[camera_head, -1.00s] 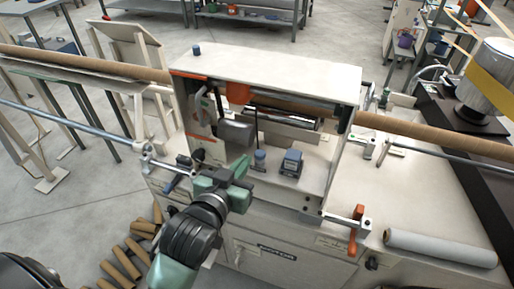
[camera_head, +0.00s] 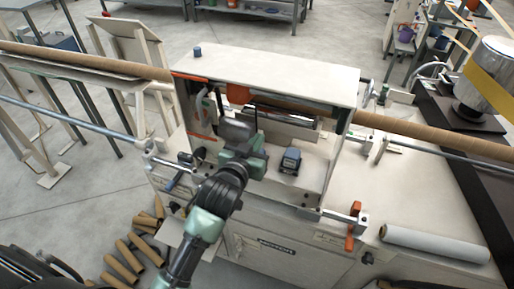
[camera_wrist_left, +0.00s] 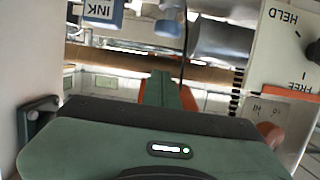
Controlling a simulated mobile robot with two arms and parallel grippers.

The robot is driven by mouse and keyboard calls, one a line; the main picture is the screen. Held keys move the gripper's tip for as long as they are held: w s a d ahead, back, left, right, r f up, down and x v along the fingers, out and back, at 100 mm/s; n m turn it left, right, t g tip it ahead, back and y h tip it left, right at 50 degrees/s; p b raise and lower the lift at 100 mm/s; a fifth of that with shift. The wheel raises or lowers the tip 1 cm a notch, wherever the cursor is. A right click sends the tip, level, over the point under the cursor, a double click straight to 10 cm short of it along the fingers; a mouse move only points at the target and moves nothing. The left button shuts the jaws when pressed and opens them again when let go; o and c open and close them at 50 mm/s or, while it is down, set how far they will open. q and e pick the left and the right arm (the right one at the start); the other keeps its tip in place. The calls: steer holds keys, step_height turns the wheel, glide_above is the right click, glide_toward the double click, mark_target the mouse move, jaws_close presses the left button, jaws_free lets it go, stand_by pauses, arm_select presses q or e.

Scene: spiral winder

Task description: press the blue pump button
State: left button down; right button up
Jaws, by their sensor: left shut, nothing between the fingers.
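My left gripper (camera_head: 252,148) is inside the open front of the cream machine housing (camera_head: 270,72), its fingers shut and empty. In the left wrist view its green fingers (camera_wrist_left: 172,92) point away from the camera. I cannot tell which is the pump button. My right gripper is out of view.
A dark grey cylinder (camera_head: 236,130) is behind my gripper. A long brown tube (camera_head: 420,138) runs through the housing. An orange-handled clamp (camera_head: 352,228) is at the front right. A blue cap (camera_head: 197,51) sits on the housing top. Cardboard tubes (camera_head: 128,255) lie at lower left.

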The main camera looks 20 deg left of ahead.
arm_select(q)
steer(key=f, duration=0.3)
steer(key=shift+s+f, duration=0.2)
steer(key=shift+f, duration=0.3)
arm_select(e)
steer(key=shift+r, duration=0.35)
arm_select(q)
steer(key=shift+w, duration=0.1)
steer(key=shift+f, duration=1.05)
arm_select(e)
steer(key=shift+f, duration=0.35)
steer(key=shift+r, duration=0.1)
arm_select(q)
steer(key=s+r, duration=0.7)
steer(key=s, duration=0.2)
steer(key=shift+s+a+p, duration=0.2)
steer(key=shift+s+p, duration=0.2)
steer(key=shift+p, duration=0.05)
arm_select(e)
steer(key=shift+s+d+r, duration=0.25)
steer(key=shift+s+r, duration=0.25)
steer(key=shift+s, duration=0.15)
